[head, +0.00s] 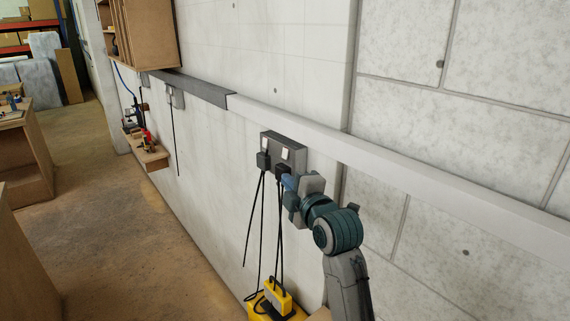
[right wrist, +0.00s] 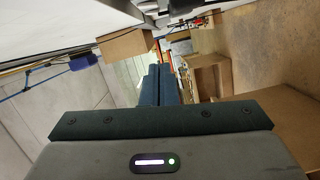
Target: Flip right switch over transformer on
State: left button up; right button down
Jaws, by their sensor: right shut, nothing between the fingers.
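A dark grey double socket (head: 296,145) is fixed to the wall below the trunking in the head view. It carries two white switches, the left switch (head: 265,142) and the right switch (head: 285,154). Black plugs sit below them, and their cables hang down to the yellow transformer (head: 277,297) at the bottom. My right gripper (head: 287,181) is just below the right switch, near the right plug (head: 280,170), and partly covers it. I cannot tell whether it touches anything. Its shut, empty fingers show in the right wrist view (right wrist: 157,84), where no switch shows. My left gripper is not in view.
Pale trunking (head: 350,148) runs along the wall above the socket. A small wooden shelf (head: 150,158) with tools juts from the wall farther left, below a wooden cabinet (head: 150,35). Wooden benches stand at the far left. The brown floor between is clear.

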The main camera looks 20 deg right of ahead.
jog(key=p, duration=0.5)
send_near(285, 153)
jog(key=w+a, duration=0.5)
jog(key=a, duration=0.1)
jog(key=shift+w+d+f+p, duration=0.3)
jog(key=shift+d+p, duration=0.15)
jog(key=shift+d, duration=0.15)
jog(key=shift+w+d+f+p, duration=0.2)
jog(key=shift+d+f+p, duration=0.15)
jog(key=shift+d, duration=0.3)
jog(key=shift+w+d+f+p, duration=0.15)
jog(key=shift+d+p, duration=0.2)
jog(key=shift+d, duration=0.45)
jog(key=shift+a, duration=0.15)
jog(key=shift+f, duration=0.1)
